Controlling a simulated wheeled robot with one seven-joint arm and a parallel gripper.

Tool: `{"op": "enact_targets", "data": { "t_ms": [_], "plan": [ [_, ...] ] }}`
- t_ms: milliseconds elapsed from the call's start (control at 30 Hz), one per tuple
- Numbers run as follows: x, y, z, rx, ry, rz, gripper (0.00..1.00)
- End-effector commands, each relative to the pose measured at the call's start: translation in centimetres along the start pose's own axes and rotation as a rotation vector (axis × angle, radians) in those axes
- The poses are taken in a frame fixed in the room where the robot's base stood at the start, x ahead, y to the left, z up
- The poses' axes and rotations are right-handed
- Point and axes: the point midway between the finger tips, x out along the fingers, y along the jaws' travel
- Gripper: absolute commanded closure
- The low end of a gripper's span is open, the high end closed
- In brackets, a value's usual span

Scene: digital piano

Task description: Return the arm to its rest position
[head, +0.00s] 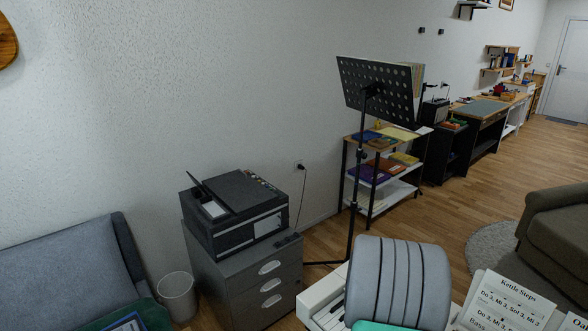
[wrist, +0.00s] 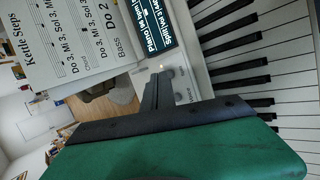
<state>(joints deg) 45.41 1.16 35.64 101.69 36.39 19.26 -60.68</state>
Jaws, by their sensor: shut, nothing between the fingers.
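My gripper (wrist: 157,90) shows in the wrist view as dark fingers closed together, with nothing between them. It is over the digital piano's control panel, beside a knob and below the lit display (wrist: 158,22); I cannot tell whether it touches the panel. The piano's keys (wrist: 262,75) run along the right of that view. In the head view, a grey ribbed link of my arm (head: 400,280) covers much of the piano (head: 318,300), and my gripper's fingers are hidden.
The "Kettle Steps" sheet (head: 510,300) stands right of my arm and close to the gripper in the wrist view (wrist: 75,40). A music stand (head: 375,88), a printer (head: 238,212) on a drawer cabinet (head: 235,285) and a sofa (head: 555,235) are around. Floor shows beyond the piano.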

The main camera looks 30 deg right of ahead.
Motion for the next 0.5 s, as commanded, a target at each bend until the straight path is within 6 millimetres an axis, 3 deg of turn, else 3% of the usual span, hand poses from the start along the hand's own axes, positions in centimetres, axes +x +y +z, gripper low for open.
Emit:
{"op": "enact_targets", "data": {
  "t_ms": [100, 167, 233, 333, 500],
  "plan": [
    [-0.1, -9.1, 1.4, 0.318, -0.079, -0.253, 1.0],
    [-1.8, -13.4, 2.3, 0.467, -0.143, -0.378, 1.0],
    [-5.7, -17.2, 2.9, 0.604, -0.202, -0.503, 1.0],
    [-12.6, -21.2, 2.2, 0.614, -0.193, -0.61, 1.0],
    [-25.9, -25.8, -0.1, 0.293, 0.145, -0.655, 1.0]
  ]
}}
